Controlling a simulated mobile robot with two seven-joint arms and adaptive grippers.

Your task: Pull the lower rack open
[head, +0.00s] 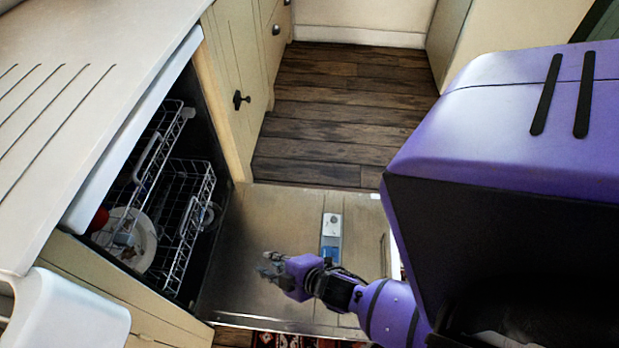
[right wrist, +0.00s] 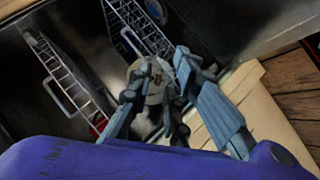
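The dishwasher stands open at the left of the head view, its door (head: 290,235) folded down flat. The lower rack (head: 190,215) is a metal wire rack, with its front edge near the opening. It also shows at the top of the right wrist view (right wrist: 143,32). The upper rack (head: 158,150) sits above it, with a pale handle. My right gripper (head: 268,265) is over the door, to the right of the lower rack and apart from it. Its fingers (right wrist: 158,85) are spread with nothing clearly held. My left gripper is out of view.
A pale plate (head: 130,240) and a red item (head: 98,219) show inside the dishwasher. The countertop (head: 70,70) overhangs at left, and a cabinet (head: 235,70) stands beyond. Open wood floor (head: 340,110) lies behind the door.

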